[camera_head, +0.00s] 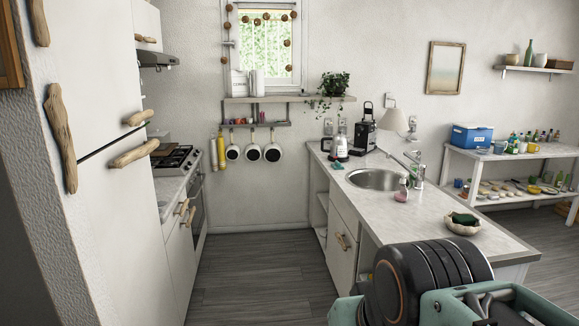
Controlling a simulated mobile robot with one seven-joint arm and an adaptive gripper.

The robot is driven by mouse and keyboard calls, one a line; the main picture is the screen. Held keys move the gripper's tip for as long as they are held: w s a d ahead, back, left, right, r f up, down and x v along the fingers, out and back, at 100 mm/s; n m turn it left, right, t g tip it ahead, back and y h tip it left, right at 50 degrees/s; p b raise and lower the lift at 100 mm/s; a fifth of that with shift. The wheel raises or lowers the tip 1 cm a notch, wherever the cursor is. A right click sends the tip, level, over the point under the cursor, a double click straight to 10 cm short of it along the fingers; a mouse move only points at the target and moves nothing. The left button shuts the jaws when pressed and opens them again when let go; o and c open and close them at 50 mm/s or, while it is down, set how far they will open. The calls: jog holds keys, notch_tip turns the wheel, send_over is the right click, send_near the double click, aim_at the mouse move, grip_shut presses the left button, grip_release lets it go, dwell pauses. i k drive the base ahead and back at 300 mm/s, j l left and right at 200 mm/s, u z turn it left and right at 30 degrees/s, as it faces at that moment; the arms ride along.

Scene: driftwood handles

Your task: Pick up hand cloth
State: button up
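A small teal item (338,165) lies on the counter near the kettle, left of the sink. It may be the hand cloth, but it is too small to tell. A dark green item (463,218) rests in a pale shell-like bowl on the near part of the counter; it looks more like a sponge. My own arm, with black rounded links and teal parts, fills the bottom right, in front of the counter's near end. I cannot make out my gripper's fingers, and no item is seen held.
The counter (420,205) holds a sink (376,179), a soap bottle (402,190), a kettle (341,147) and a lamp. A fridge (105,150) and stove stand left. The wooden floor (262,270) between is clear. A cluttered white shelf (520,153) stands right.

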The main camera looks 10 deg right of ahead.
aim_at(337, 165)
jog(key=i+u, duration=0.2)
jog(key=i, duration=1)
jog(key=i+j+z, duration=0.15)
jog(key=i, duration=2.25)
jog(key=i+z, duration=0.25)
jog(key=i, duration=0.25)
jog(key=i+j+z, duration=0.25)
jog(key=i, duration=0.3)
jog(key=i+j+z, duration=0.15)
jog(key=z, duration=0.35)
jog(key=i+j+z, duration=0.25)
jog(key=z, duration=0.25)
jog(key=i+j+z, duration=0.1)
jog(key=z, duration=0.3)
jog(key=i+j+z, duration=0.2)
jog(key=z, duration=0.2)
jog(key=i+j+z, duration=0.1)
jog(key=z, duration=0.3)
jog(key=j+z, duration=0.4)
jog(key=i+j+z, duration=0.1)
jog(key=z, duration=0.35)
jog(key=j, duration=0.1)
